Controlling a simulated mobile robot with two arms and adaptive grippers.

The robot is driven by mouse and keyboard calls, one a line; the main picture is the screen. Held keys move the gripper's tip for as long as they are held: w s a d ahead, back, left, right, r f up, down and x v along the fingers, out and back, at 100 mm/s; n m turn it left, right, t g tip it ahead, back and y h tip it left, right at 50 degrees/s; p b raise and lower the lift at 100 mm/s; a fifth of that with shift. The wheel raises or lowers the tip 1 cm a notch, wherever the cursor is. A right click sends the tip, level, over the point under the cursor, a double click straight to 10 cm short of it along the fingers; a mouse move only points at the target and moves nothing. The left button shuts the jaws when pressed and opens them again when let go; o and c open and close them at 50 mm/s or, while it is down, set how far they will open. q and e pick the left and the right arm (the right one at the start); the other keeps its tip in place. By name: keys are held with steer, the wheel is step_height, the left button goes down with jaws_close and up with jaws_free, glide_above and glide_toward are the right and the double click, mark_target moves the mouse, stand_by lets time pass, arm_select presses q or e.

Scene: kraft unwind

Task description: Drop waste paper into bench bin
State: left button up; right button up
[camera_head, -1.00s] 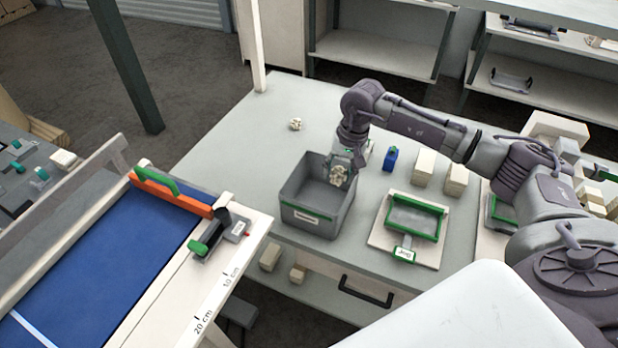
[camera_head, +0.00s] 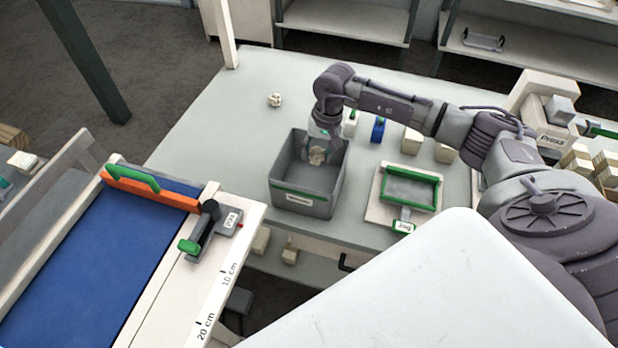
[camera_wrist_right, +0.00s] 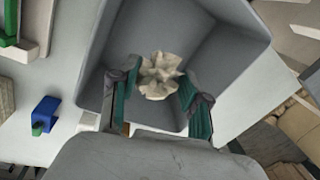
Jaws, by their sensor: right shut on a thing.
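A grey bench bin (camera_head: 322,202) with a green strip and a label on its front stands open on the grey bench. My right gripper (camera_head: 317,154) points down over the bin's opening, near its far side. It is shut on a crumpled waste paper (camera_head: 317,157). In the right wrist view the cream paper (camera_wrist_right: 160,76) sits between the fingertips of the gripper (camera_wrist_right: 154,88), with the bin's inside (camera_wrist_right: 200,60) behind it. A second crumpled paper (camera_head: 275,100) lies on the bench behind and left of the bin. My left gripper is not in view.
A green-framed jig (camera_head: 408,188) on a pale board is right of the bin. A blue object (camera_head: 378,129) and pale blocks (camera_head: 412,140) stand behind it. A blue-surfaced table (camera_head: 110,255) with an orange and green bar (camera_head: 150,190) is at left. Bench space left of the bin is clear.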

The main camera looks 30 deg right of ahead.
steer(key=shift+s+d+r, duration=0.1)
steer(key=shift+s, duration=0.1)
steer(key=o, duration=0.8)
steer(key=shift+r, duration=0.25)
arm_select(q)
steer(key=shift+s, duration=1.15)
arm_select(e)
steer(key=r, duration=0.3)
steer(key=d+r, duration=0.1)
steer(key=r, duration=0.3)
steer(key=s+r, duration=0.1)
steer(key=r, duration=0.3)
steer(key=shift+d+r, duration=0.15)
steer(key=shift+d, duration=0.1)
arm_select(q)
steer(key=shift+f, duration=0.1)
